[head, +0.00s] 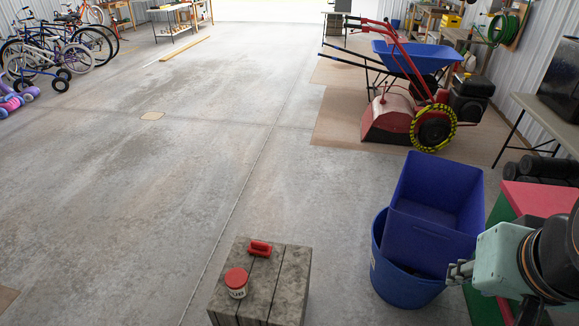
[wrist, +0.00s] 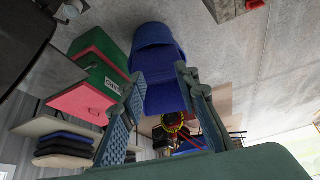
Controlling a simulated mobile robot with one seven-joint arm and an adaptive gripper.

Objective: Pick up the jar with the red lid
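The jar with the red lid (head: 236,284) stands upright on a grey, weathered wooden block (head: 291,285) at the bottom middle of the head view. It is a small, pale jar with a printed label. My gripper (head: 460,271) is at the right of the head view, well apart from the jar, beyond the blue bins. In the wrist view my gripper (wrist: 161,78) shows two spread fingers with nothing between them. The block's corner (wrist: 222,10) shows at the top right edge of the wrist view; I cannot clearly make out the jar there.
A small red object (head: 260,248) lies on the block behind the jar. A square blue bin (head: 438,190) sits in a round blue tub (head: 394,284) between block and gripper. A red box top (head: 533,199) is beside my arm. The floor left of the block is clear.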

